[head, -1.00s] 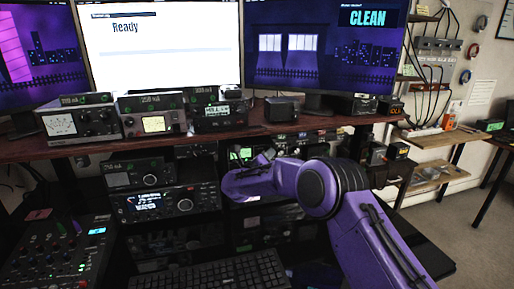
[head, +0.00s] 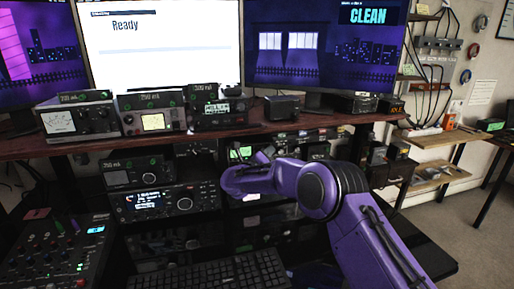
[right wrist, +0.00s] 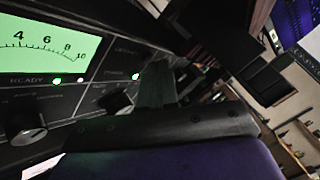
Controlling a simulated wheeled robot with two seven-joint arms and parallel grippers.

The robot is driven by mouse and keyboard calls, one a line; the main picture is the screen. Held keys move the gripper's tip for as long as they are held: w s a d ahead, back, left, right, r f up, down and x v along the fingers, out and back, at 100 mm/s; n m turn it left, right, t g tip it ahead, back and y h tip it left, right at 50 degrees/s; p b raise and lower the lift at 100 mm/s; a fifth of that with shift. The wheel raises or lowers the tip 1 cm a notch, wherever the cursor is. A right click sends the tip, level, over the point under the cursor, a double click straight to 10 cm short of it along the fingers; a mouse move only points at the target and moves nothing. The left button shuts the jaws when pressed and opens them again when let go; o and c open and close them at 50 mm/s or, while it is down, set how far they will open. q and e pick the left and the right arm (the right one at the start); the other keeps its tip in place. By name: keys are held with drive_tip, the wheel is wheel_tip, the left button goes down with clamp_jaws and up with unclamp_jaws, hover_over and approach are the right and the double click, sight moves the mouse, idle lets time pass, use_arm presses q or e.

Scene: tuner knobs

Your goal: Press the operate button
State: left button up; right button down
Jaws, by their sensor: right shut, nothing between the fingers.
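A dark device with a lit green meter (head: 243,152) sits on the shelf below the desk top, beside my right gripper. In the right wrist view its front panel shows the meter (right wrist: 45,42), a READY label, small green lights and two dark knobs (right wrist: 27,132). My right gripper (head: 265,156) is shut and empty, close in front of this panel. Its dark fingers (right wrist: 155,84) show in the right wrist view beside the panel's right part; I cannot tell whether they touch it. I cannot make out the operate button; the fingers may hide it. My left gripper is not in view.
The wooden desk top (head: 290,127) runs just above my right gripper, carrying meter boxes and monitors. A radio (head: 172,203) stands to its left. A keyboard (head: 215,273) and a mixer (head: 55,255) lie lower. Open floor shows at the right.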

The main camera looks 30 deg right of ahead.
drive_tip(key=shift+w, duration=0.1)
idle(0.4)
drive_tip(key=shift+s+a+r, duration=0.1)
drive_tip(key=shift+s+a, duration=0.05)
drive_tip(key=shift+s, duration=0.45)
drive_tip(key=s+a, duration=0.1)
drive_tip(key=s, duration=0.5)
drive_tip(key=shift+a+p, duration=0.2)
drive_tip(key=shift+p, duration=0.2)
drive_tip(key=shift+w, duration=0.1)
